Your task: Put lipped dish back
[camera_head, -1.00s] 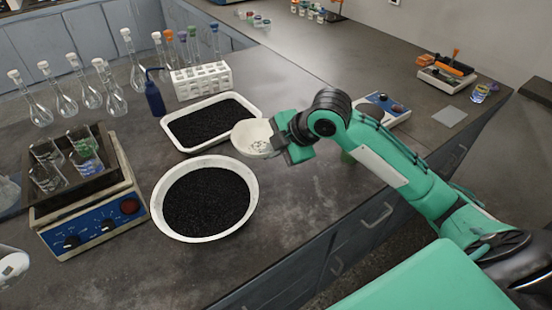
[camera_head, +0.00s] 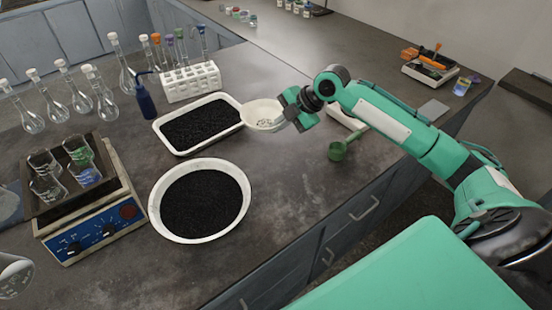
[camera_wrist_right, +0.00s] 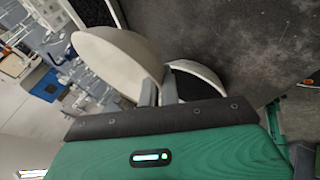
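The lipped dish (camera_head: 262,116) is a small, shallow, off-white bowl with a few pale bits inside. My right gripper (camera_head: 287,112) holds it by its right-hand rim, beside the right end of the rectangular tray in the head view. Whether the dish touches the tray or bench is hard to tell. In the right wrist view the dish (camera_wrist_right: 112,62) stands out past the two grey fingers (camera_wrist_right: 160,93), which are closed at its edge. My left gripper is not in view.
A white rectangular tray (camera_head: 163,142) and a round white pan (camera_head: 160,225) hold black granules. A green scoop (camera_head: 338,151) lies right of them. A blue bottle (camera_head: 146,103), tube rack (camera_head: 190,83), flasks and a blue-fronted shaker (camera_head: 95,238) stand left. Bare bench shows around (camera_head: 275,190).

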